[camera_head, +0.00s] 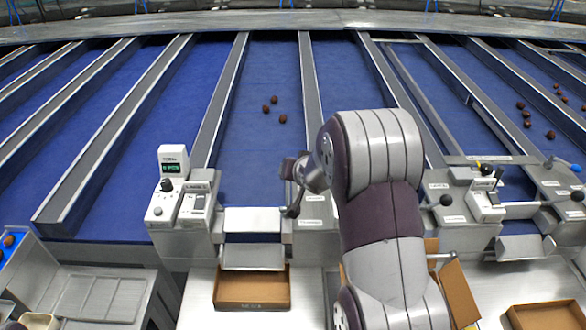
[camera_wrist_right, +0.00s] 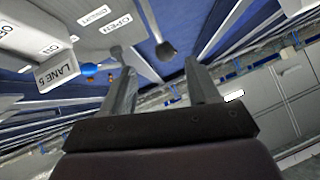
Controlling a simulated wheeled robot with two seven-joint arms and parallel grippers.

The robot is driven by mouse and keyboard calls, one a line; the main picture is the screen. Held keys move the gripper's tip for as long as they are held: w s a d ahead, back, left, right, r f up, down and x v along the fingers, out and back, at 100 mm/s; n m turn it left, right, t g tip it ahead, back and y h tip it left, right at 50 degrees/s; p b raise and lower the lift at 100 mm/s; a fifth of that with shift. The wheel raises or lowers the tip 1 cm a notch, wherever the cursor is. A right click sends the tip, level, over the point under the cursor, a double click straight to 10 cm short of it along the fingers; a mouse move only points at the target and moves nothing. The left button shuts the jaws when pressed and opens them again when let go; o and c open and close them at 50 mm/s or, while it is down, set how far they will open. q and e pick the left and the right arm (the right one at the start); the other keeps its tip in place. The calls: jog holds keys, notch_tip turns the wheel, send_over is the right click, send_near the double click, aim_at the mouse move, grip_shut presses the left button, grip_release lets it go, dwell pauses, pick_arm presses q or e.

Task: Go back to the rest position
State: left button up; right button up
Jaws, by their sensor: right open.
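My right arm reaches up from the bottom of the head view. My right gripper (camera_head: 290,169) hangs over the divider near the lane ends, beside the control boxes. In the right wrist view its two fingers (camera_wrist_right: 160,85) stand apart with nothing between them at close range. A dark round knob (camera_wrist_right: 166,49) shows beyond the gap, apart from the fingers. My left gripper is not in view.
Blue lanes hold several dates (camera_head: 269,105). A control box with a green display (camera_head: 173,165) stands left, another box (camera_head: 486,206) right. A cardboard tray (camera_head: 252,288) lies below the middle chute. A metal tray (camera_head: 98,290) is at lower left.

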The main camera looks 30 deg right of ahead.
jog(key=s+a+f+n+g, duration=0.3)
jog(key=s+f+g, duration=0.25)
jog(key=s, duration=0.35)
jog(key=s+a+f+n+g+y+b, duration=0.1)
jog(key=s+a+n+g+y+b, duration=0.1)
jog(key=s+a, duration=1.1)
jog(key=a+n+g+y, duration=0.1)
jog(key=a+n, duration=0.1)
jog(key=shift+a+n, duration=0.3)
jog(key=shift+a, duration=0.1)
